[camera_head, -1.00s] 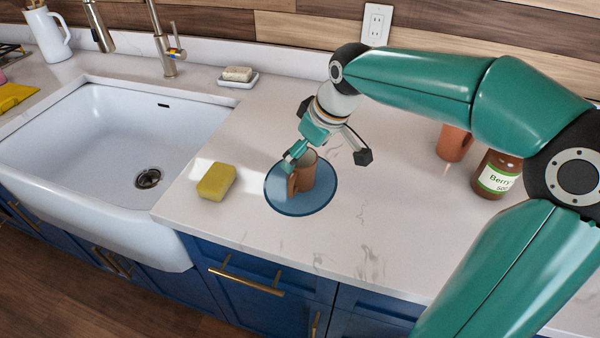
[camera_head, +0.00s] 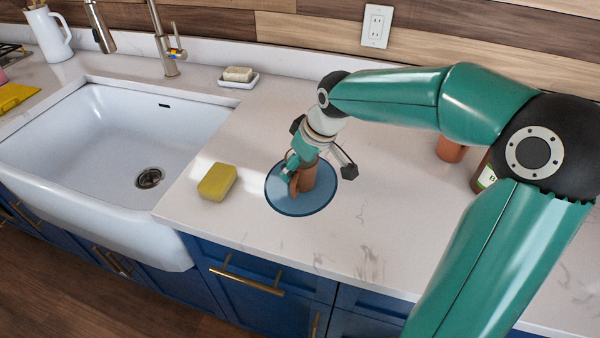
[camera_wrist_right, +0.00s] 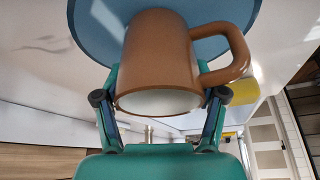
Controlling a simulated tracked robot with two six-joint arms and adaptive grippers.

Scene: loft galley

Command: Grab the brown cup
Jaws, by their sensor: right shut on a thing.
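The brown cup (camera_head: 307,179) stands on a round blue mat (camera_head: 292,207) on the counter. In the right wrist view the cup (camera_wrist_right: 158,60) fills the space between the fingers, with its handle to the right and its pale inside showing. My right gripper (camera_head: 304,172) reaches down over the cup from above. In the wrist view its fingers (camera_wrist_right: 160,112) are on both sides of the cup's rim, shut on it. The gripper hides part of the cup in the head view. My left gripper is not in view.
A yellow sponge (camera_head: 217,182) lies left of the mat, beside the white sink (camera_head: 110,140). A soap dish (camera_head: 238,80) is at the back. Another brown cup (camera_head: 451,149) and a partly hidden jar (camera_head: 484,178) stand right, behind my arm. The counter's front is clear.

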